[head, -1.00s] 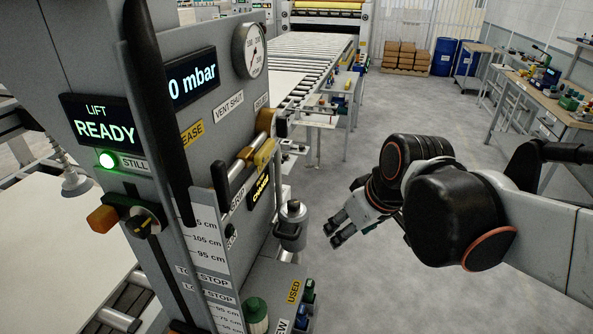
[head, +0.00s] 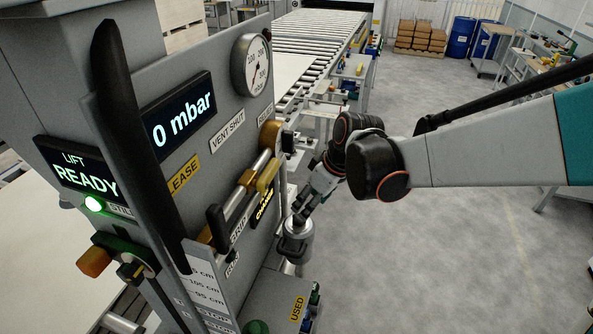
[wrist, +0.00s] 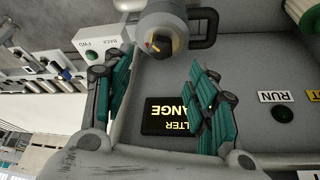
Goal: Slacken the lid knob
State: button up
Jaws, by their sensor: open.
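The grey filter canister (head: 296,250) hangs on the right side of the machine cabinet in the head view. Its lid is largely covered there by my gripper (head: 302,208), which is just above it. In the wrist view the canister (wrist: 155,14) is at the top, with a dark round knob (wrist: 160,43) with a yellow mark on its near end. My gripper (wrist: 160,75) shows two teal-padded fingers spread wide, with nothing between them. The knob lies beyond the fingertips, roughly in line with the gap; I see no contact.
The cabinet face carries a yellow-handled lever (head: 267,174), a pressure gauge (head: 252,65) and a 0 mbar display (head: 184,122). A dark handle (wrist: 205,25) is beside the canister. A box marked USED (head: 297,308) is below. The floor to the right is open.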

aim_at(299, 220)
jog(key=b+x, duration=0.1)
jog(key=x, duration=0.7)
jog(key=c, duration=1.1)
